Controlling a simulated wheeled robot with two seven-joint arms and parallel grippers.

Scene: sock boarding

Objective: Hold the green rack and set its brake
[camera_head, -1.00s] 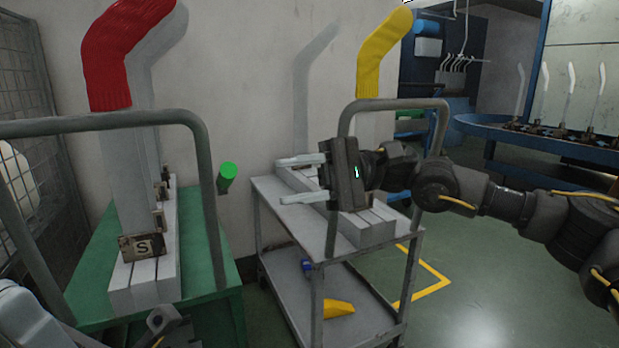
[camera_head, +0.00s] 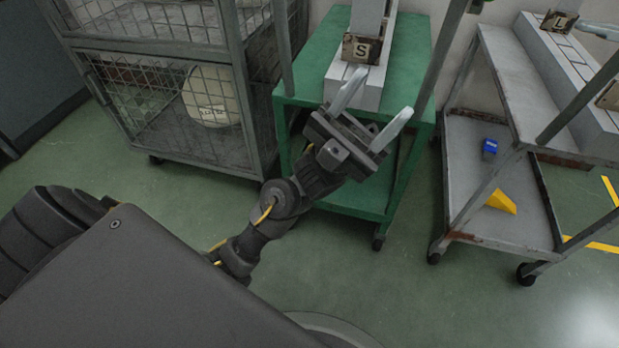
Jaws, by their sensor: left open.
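The green rack (camera_head: 412,55) stands in the upper middle, on small dark casters (camera_head: 378,243). Grey posts rise from its sides, and its lower shelf (camera_head: 350,200) is partly hidden behind my left gripper. No brake is clearly identifiable.
A white block with an S label (camera_head: 361,50) sits on the rack. A mesh cage cart (camera_head: 170,100) stands close on the left. A grey cart (camera_head: 500,200) with a yellow wedge (camera_head: 501,202) and blue item (camera_head: 489,147) stands right. The floor in front is clear.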

